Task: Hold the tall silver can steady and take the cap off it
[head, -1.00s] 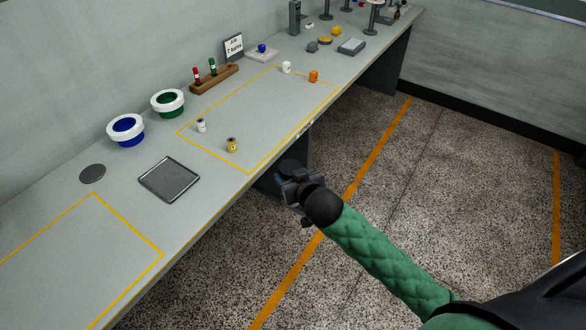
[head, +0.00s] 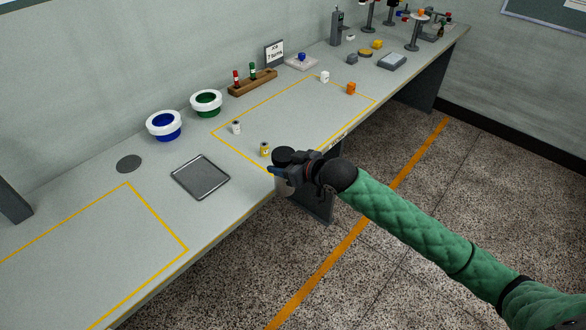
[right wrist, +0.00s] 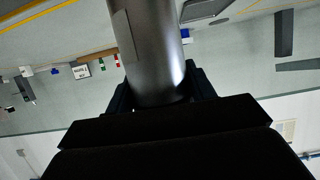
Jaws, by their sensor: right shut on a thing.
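My right gripper (head: 284,174) is shut on the tall silver can, near the table's front edge. In the right wrist view the can (right wrist: 152,50) is a smooth grey metal cylinder between my fingers. In the head view a dark round top (head: 283,155), which looks like the cap, sits above my fingers. Part of the grey can body (head: 287,189) shows below them, and the gripper hides the rest. The can looks about upright. I cannot tell from the picture whether it touches the table edge. My left gripper is in neither view.
A dark tray (head: 200,177) and a flat grey disc (head: 129,164) lie on the table. Blue (head: 164,125) and green (head: 206,103) white-rimmed bowls stand behind. A small yellow spool (head: 265,149) is close beside my right gripper. The yellow-outlined area at front left is clear.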

